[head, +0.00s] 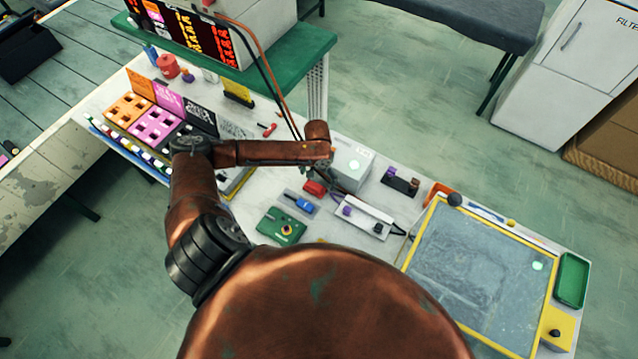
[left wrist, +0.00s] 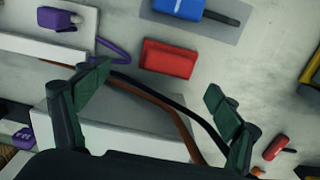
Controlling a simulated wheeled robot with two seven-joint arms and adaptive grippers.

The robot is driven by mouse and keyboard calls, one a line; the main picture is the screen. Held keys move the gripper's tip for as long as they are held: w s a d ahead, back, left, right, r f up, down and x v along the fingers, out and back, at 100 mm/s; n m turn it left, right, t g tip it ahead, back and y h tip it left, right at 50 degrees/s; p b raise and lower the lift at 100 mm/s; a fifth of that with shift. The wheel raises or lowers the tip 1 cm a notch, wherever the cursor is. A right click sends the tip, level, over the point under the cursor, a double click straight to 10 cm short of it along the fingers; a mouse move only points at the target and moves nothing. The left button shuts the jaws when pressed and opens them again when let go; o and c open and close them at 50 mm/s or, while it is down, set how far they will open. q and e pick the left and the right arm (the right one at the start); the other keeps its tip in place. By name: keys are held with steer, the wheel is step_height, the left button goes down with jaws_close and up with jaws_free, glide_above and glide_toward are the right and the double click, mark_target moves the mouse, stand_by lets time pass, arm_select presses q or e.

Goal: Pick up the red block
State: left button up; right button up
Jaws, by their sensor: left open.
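The red block (head: 314,188) lies on the white workbench, close to the tip of my left arm in the head view. In the left wrist view the red block (left wrist: 168,60) lies flat just beyond the open fingers, roughly between their lines. My left gripper (left wrist: 160,82) is open, with its two green-tipped fingers spread wide and nothing between them but cables and the bench behind. In the head view my left gripper (head: 322,172) is mostly hidden by my own arm. My right gripper is in neither view.
A blue device (head: 300,203) lies close to the block, and a grey-white box (head: 352,160) stands behind it. Black and orange cables (head: 268,75) hang down to the bench near the gripper. A green board (head: 282,227) and a yellow-framed panel (head: 440,235) are nearby.

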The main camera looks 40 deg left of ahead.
mark_target(315, 185)
arm_select(q)
steer(key=f, duration=0.2)
steer(key=a, duration=0.1)
steer(key=shift+s+f, duration=0.4)
step_height(315, 185, down, 2)
steer(key=shift+w+a+f, duration=0.1)
steer(key=shift+w+f, duration=0.05)
steer(key=shift+f, duration=0.7)
steer(key=c, duration=1.3)
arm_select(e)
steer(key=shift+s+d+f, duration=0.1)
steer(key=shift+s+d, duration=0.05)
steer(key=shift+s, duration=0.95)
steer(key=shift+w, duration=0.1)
